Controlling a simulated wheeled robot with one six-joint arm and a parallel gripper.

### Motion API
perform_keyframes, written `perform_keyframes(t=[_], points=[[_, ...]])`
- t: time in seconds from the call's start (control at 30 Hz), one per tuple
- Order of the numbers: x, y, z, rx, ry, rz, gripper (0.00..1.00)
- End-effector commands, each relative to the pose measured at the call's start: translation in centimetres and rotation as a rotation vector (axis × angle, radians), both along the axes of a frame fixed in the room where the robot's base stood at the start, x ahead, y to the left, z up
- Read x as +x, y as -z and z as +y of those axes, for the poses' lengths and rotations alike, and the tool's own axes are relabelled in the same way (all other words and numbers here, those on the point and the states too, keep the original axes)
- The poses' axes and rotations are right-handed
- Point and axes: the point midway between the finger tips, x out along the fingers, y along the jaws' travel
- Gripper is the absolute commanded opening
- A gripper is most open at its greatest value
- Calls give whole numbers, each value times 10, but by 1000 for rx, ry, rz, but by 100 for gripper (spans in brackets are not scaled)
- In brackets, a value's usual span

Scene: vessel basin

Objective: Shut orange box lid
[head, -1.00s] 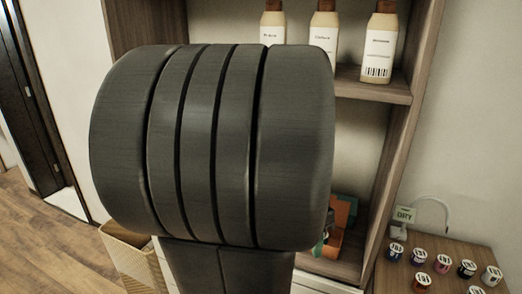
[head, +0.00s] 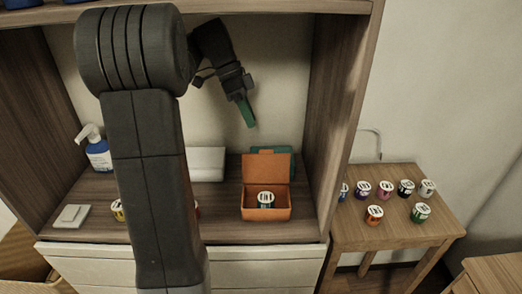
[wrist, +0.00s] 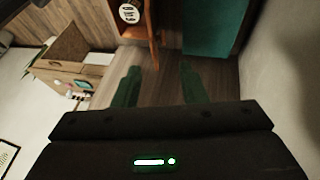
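The orange box (head: 267,213) stands on the cabinet shelf with its lid (head: 265,167) raised upright at the back. A small jar with a white lid (head: 265,198) is inside it. In the wrist view, the box's orange wall (wrist: 153,42) shows at the top, with the jar (wrist: 130,12) to its left. My gripper (head: 249,120) hangs above and slightly left of the lid, apart from it, with green fingers pointing down. In the wrist view, my gripper (wrist: 159,76) has its two fingers spread with nothing between them.
A teal box (head: 286,155) stands right behind the orange lid; it also shows in the wrist view (wrist: 208,28). A white box (head: 206,164) is to the left. The cabinet's side wall (head: 335,110) is close on the right. Several jars stand on the side table (head: 400,235).

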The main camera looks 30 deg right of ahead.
Motion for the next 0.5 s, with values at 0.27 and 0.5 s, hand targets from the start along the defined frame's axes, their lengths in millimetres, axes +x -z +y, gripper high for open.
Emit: perform_keyframes(t=[0.27, 0.5], points=[[-25, 55, -12, 2, 0, 4, 38], [-39, 88, -20, 2, -2, 2, 38]])
